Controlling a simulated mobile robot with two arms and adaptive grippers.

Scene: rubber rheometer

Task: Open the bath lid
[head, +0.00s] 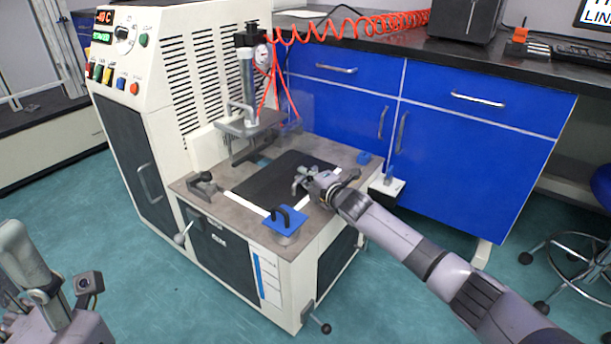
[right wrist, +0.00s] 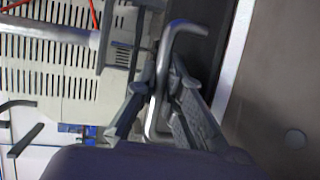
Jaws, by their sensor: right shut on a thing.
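The bath lid (head: 268,182) appears as a dark, flat panel in the machine's grey-brown top, in the head view. My right gripper (head: 301,180) is at the panel's right side, low over the top. In the right wrist view, the right gripper's fingers (right wrist: 163,95) are shut on a grey bent bar handle (right wrist: 187,27). The handle's base is hidden by the fingers, and I cannot tell whether the lid is raised. Part of my left gripper (head: 45,285) shows at the lower left of the head view, away from the machine; its fingertips are not clear.
A vertical press column (head: 247,78) with a grey plate (head: 250,123) stands behind the lid. A blue block with a black handle (head: 284,220) sits at the front corner. Blue cabinets (head: 470,150) stand to the right. A coiled red hose (head: 345,25) hangs behind.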

